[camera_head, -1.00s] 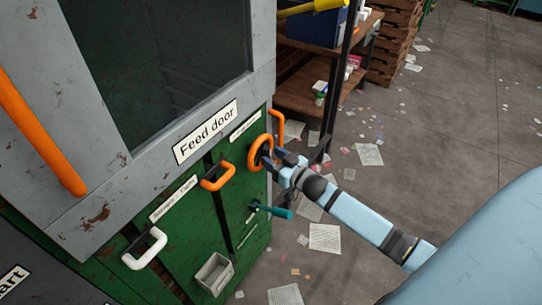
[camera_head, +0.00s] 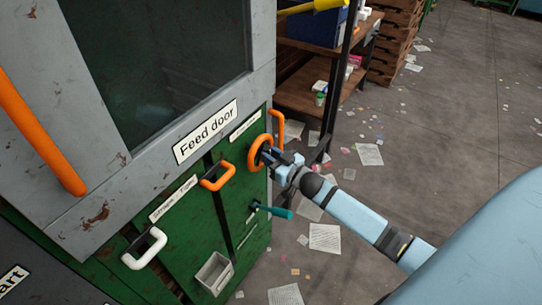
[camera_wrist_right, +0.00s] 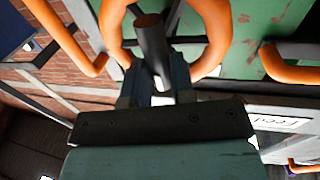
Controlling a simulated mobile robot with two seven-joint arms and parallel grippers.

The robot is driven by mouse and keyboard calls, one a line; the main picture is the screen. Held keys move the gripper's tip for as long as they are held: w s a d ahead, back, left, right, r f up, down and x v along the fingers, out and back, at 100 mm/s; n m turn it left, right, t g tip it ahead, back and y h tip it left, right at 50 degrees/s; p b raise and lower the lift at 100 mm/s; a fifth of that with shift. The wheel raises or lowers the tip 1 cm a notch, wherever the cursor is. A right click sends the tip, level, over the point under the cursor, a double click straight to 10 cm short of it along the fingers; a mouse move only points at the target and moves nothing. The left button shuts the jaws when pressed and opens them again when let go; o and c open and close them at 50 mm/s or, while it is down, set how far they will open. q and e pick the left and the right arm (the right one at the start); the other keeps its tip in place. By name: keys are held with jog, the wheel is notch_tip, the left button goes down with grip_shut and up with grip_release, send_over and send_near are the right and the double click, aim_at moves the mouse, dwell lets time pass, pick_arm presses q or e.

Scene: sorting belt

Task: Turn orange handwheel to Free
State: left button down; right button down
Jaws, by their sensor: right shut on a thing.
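The orange handwheel (camera_head: 254,153) is a ring on the green cabinet front, below a small white label (camera_head: 245,125) too small to read. My right gripper (camera_head: 268,157) is at the wheel, coming from the right. In the right wrist view the wheel's orange ring (camera_wrist_right: 222,30) fills the top. There my right gripper (camera_wrist_right: 158,85) has its fingers around a dark bar or spoke (camera_wrist_right: 152,45) in the wheel's middle and is shut on it. The wheel's hub is partly hidden. My left gripper is not in view.
An orange handle (camera_head: 217,179), a white handle (camera_head: 145,250) and a teal lever (camera_head: 273,211) stick out from the cabinet nearby. Another orange handle (camera_head: 278,125) is just right of the wheel. A shelf (camera_head: 305,97) stands behind. Papers litter the floor.

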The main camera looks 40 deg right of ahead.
pick_arm(q)
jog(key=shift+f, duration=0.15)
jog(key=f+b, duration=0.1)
jog(key=b, duration=0.1)
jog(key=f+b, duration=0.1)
jog(key=b, duration=0.1)
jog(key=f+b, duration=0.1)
jog(key=b, duration=0.2)
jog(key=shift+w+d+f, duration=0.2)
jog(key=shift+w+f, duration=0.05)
pick_arm(e)
jog(key=n+y, duration=0.1)
jog(key=n, duration=0.5)
jog(key=f+n+y, duration=0.1)
jog(key=n, duration=0.6)
jog(key=n+t+y, duration=0.1)
jog(key=n+y, duration=0.1)
jog(key=n, duration=0.4)
jog(key=shift+s+a+f+n, duration=0.15)
jog(key=shift+a+f+n, duration=0.1)
jog(key=shift+a+n, duration=0.1)
jog(key=shift+n, duration=0.25)
jog(key=c, duration=1)
grip_release()
jog(key=shift+o, duration=0.2)
